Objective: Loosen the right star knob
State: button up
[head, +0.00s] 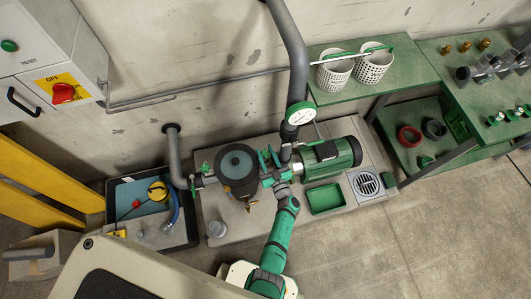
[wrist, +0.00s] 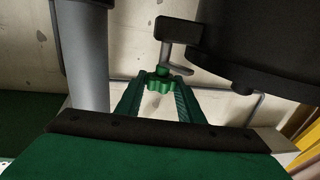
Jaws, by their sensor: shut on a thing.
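In the wrist view a green star knob (wrist: 163,83) sits between the tips of the two green fingers of my gripper (wrist: 158,90). The gripper is shut on this knob. A dark bracket and rod stand just behind the knob, beside the dark round housing (wrist: 255,40) at upper right. In the head view my gripper (head: 282,187) reaches in at the green fittings between the dark strainer pot (head: 237,168) and the green motor (head: 332,156). There the held knob is too small and covered to make out.
A grey pipe with a gauge (head: 300,114) rises behind the fittings, close to the gripper; a grey pipe (wrist: 84,60) also stands left of the fingers. A green tray (head: 325,198) and a floor drain (head: 366,183) lie to the right.

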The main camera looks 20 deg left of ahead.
jog(key=n+g+y, duration=0.2)
jog(key=g, duration=0.1)
jog(key=n+g+y, duration=0.1)
jog(key=shift+w+d+r+n+y, duration=0.15)
jog(key=shift+w+r+n+y, duration=0.1)
jog(key=shift+w+n+y, duration=0.1)
jog(key=shift+n+g+y, duration=0.55)
jog(key=shift+n+g, duration=0.3)
jog(key=shift+g, duration=0.55)
jog(key=shift+s+n+g+y, duration=0.1)
jog(key=shift+n+g+y, duration=0.2)
jog(key=shift+n+g, duration=0.25)
jog(key=o, duration=0.9)
jog(key=shift+s+a+f, duration=0.1)
jog(key=shift+a, duration=0.1)
jog(key=shift+c, duration=0.2)
jog(key=shift+s+d+f, duration=0.1)
jog(key=shift+d, duration=0.05)
jog(key=v, duration=1)
jog(key=shift+d, duration=0.35)
